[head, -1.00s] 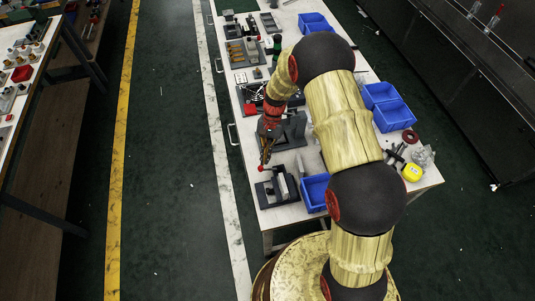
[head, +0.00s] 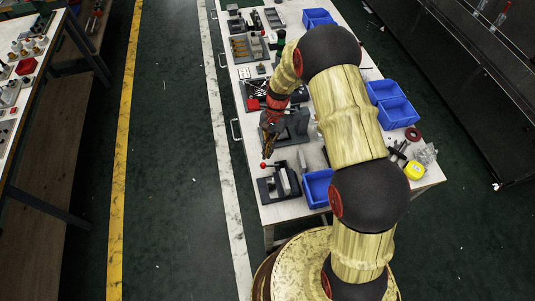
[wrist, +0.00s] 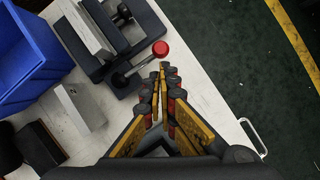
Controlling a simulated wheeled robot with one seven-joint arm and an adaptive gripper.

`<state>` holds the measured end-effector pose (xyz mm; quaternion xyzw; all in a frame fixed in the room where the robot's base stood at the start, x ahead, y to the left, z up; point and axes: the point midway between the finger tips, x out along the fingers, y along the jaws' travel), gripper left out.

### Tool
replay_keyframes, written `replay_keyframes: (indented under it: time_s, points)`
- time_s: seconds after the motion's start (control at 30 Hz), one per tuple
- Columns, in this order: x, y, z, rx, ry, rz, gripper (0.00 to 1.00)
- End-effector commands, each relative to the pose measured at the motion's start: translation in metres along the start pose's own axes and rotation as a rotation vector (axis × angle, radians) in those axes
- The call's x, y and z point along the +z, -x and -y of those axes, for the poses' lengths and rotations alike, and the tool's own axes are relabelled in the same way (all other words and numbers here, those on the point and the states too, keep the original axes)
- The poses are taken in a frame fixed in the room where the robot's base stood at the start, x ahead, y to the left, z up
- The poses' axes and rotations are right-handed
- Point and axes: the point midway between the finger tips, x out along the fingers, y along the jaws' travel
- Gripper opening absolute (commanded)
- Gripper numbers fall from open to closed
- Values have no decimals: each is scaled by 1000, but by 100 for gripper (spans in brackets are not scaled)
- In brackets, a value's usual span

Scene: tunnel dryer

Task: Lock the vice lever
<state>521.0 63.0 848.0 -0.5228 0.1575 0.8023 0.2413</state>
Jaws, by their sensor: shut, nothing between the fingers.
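The grey vice (head: 268,189) sits near the front left edge of the white bench and also shows at the top of the wrist view (wrist: 97,72). Its lever (wrist: 138,65) ends in a red ball knob (head: 263,165), which shows clearly in the wrist view (wrist: 160,48). The lever slants out from the vice toward my gripper. My gripper (head: 269,154) is shut and empty. In the wrist view its fingertips (wrist: 163,68) are just short of the knob; I cannot tell the exact gap. The fingers do not hold the lever.
A blue bin (head: 317,189) stands right of the vice, and a grey metal block (wrist: 78,107) lies near it. More blue bins (head: 397,113) and a yellow tape measure (head: 414,170) are farther right. The green floor left of the bench is clear.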

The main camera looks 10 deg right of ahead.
Motion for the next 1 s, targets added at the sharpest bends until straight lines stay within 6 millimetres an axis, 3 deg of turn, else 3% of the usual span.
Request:
replay_keyframes:
  time_s: [0.3, 0.5, 0.7, 1.0]
  points:
    - [-1, 64, 0, -2, 1, -3, 0]
    - [-1, 94, 0, -1, -1, -1, 0]
    - [0, 107, 0, 0, -1, 0, 0]
    - [0, 108, 0, 0, 0, 0, 0]
